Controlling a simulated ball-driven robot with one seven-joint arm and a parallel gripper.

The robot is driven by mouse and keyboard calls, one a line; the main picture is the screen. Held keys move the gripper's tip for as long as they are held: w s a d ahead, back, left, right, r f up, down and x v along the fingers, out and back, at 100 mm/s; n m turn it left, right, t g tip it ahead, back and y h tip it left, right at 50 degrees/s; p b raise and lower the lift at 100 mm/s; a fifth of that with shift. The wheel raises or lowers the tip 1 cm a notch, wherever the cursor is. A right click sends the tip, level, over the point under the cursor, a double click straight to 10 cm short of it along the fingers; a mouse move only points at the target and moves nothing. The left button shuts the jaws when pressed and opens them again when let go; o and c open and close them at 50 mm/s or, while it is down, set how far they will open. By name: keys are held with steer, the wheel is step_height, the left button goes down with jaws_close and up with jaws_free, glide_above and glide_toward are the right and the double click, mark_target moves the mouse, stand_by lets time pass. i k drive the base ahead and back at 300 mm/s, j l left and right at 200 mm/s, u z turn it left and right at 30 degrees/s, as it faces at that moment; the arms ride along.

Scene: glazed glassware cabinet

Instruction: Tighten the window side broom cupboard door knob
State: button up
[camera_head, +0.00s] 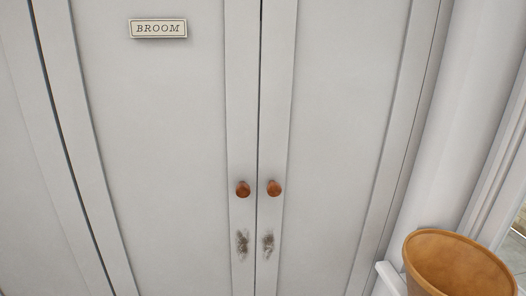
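The broom cupboard has two pale grey doors that meet at a dark vertical seam. The left door (160,130) bears a "BROOM" plate (158,28). The right door (335,110) is on the side of the window frame. Each door has a small round brown knob beside the seam: the left knob (243,188) and the right knob (273,188). Both knobs sit at about the same height. I cannot tell whether either is loose. Both doors look shut. My gripper is not in view.
Dark smudges mark the doors below the knobs, on the left (242,243) and right (268,244). An orange-brown pot (457,268) stands at the lower right, beside a white ledge (389,279). A window frame (500,160) edges the far right. Nothing stands before the knobs.

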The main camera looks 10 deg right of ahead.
mark_target(274, 189)
steer(key=i+l, duration=0.2)
steer(key=i, duration=0.3)
steer(key=i+l, duration=0.2)
steer(key=i, duration=0.3)
steer(key=i+l, duration=0.15)
steer(key=i, duration=0.35)
steer(key=k, duration=0.1)
steer(key=j, duration=0.8)
steer(key=z, duration=0.05)
